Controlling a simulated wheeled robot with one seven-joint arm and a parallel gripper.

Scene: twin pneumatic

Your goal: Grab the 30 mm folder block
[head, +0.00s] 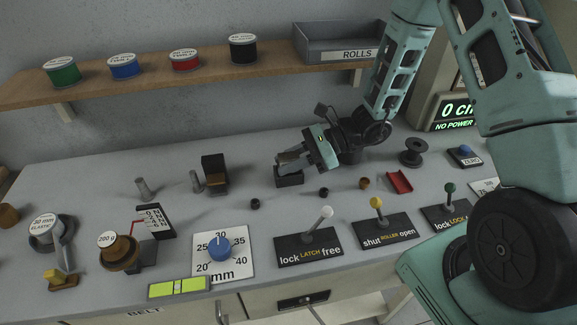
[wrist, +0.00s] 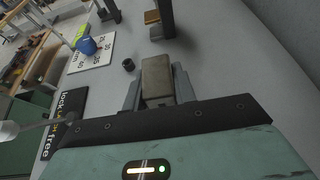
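In the head view my gripper (head: 288,163) is low over the bench, with the block's tan top (head: 291,155) showing between the fingers. A dark block-like piece (head: 289,180) sits directly below it on the bench; I cannot tell whether it is a stand. No size marking is readable on the held block, so I cannot confirm that it is the 30 mm one.
A dark upright with a brown foot (head: 216,180) stands left of my gripper. Small black cylinders (head: 255,204) lie in front. Lever plates (head: 309,247) and a blue dial (head: 219,249) line the front edge. A shelf (head: 180,82) with spools runs behind.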

